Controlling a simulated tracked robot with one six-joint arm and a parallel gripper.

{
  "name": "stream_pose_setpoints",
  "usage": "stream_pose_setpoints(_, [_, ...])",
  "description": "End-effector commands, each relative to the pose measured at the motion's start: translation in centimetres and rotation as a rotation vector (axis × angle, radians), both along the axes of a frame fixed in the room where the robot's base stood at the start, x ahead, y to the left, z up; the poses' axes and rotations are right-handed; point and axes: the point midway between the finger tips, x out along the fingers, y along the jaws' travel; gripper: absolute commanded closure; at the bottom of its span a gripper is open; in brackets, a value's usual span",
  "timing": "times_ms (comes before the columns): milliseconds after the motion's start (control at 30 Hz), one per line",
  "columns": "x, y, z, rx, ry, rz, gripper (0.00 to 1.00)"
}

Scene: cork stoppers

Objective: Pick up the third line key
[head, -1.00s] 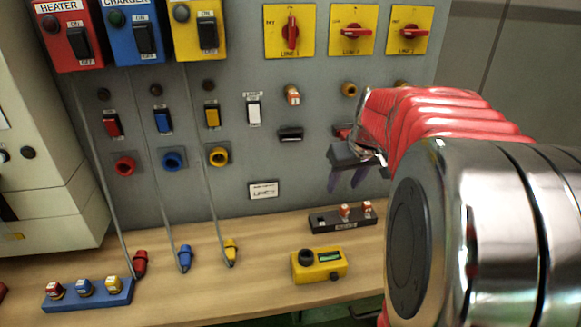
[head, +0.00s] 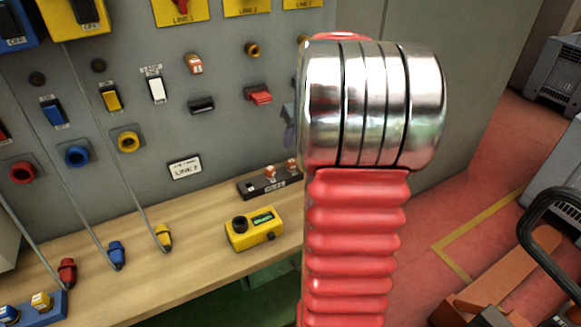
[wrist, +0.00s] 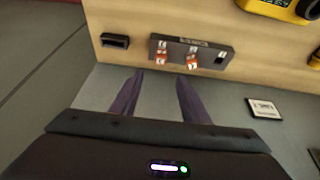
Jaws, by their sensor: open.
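Two orange-and-white line keys stand in a black rack (head: 256,191) on the wooden bench. The middle key (head: 270,173) and the end key (head: 292,166) show in the head view; the end key is the third position from the left. In the wrist view the picture is turned, so the third key (wrist: 162,54) is left of the middle key (wrist: 192,60), with an empty slot at the rack's right. My gripper (wrist: 160,79) is open and empty, its two purple fingers pointing toward the rack, apart from it. In the head view my arm mostly hides the gripper.
Another orange-and-white key (head: 195,64) sits in the grey panel. A yellow device (head: 254,229) stands beside the rack. A small black open holder (wrist: 115,41) lies near the rack. Coloured plugs on cords rest further left on the bench.

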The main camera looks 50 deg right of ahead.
Motion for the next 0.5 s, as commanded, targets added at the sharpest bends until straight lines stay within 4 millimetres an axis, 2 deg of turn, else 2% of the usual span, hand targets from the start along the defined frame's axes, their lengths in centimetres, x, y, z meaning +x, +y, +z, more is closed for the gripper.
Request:
stream_pose_setpoints(300, [1.7,-0.5,-4.7,0.003,0.003,0.001,0.58])
stream_pose_setpoints(500, [2.5,-0.7,-6.5,0.001,0.002,0.0,0.58])
